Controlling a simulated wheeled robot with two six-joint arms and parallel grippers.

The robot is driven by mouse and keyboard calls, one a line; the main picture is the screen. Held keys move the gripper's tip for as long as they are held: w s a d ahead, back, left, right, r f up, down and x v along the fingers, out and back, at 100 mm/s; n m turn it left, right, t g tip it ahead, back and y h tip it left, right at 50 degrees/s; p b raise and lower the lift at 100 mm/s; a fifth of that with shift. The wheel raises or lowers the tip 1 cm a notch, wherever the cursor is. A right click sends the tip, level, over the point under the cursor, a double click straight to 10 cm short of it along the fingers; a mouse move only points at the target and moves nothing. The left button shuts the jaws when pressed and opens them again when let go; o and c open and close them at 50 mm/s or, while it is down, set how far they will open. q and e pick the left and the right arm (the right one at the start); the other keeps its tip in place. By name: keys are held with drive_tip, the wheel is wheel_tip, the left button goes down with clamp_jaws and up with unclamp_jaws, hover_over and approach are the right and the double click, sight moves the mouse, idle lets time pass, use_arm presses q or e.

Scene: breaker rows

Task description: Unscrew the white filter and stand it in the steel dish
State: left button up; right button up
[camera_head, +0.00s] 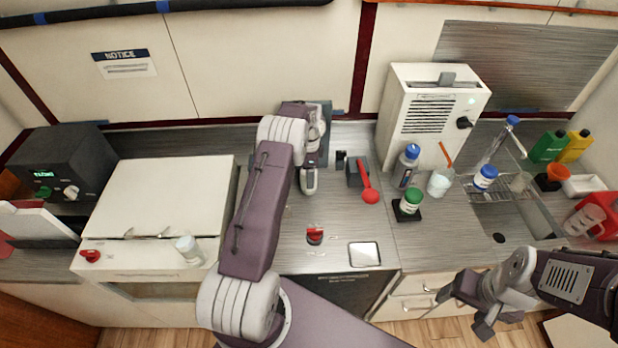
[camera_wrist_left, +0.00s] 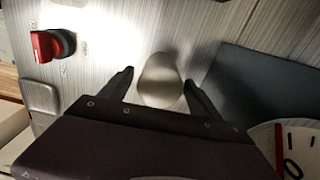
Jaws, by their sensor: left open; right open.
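In the left wrist view a whitish, rounded cylinder, apparently the white filter (camera_wrist_left: 160,82), sits between the two dark fingers of my left gripper (camera_wrist_left: 159,76). The fingers are open, one on each side, and I cannot tell whether they touch it. In the head view my left arm reaches to the back of the middle counter and hides most of its gripper; a pale part, perhaps the filter (camera_head: 308,182), shows just in front. A shiny square shallow piece, apparently the steel dish (camera_head: 365,254), lies near the counter's front edge. My right gripper (camera_head: 466,308) is open and empty, in front of the drawers.
A red knob (camera_head: 315,235) stands left of the dish; it also shows in the left wrist view (camera_wrist_left: 50,44). A red spoon-shaped thing (camera_head: 369,194) is behind the dish. Bottles, a beaker (camera_head: 440,181) and a sink stand right. A dark panel (camera_wrist_left: 265,85) lies beside the cylinder.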

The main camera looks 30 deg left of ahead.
use_arm(q)
drive_tip(key=c, duration=1.3)
drive_tip(key=shift+o, duration=0.2)
drive_tip(key=n, duration=0.8)
drive_tip(key=shift+n, duration=0.4)
drive_tip(key=n, duration=0.4)
drive_tip(key=shift+n, duration=0.3)
drive_tip(key=n, duration=0.3)
drive_tip(key=shift+n, duration=0.4)
drive_tip(key=o, duration=1.3)
drive_tip(key=shift+c, duration=0.2)
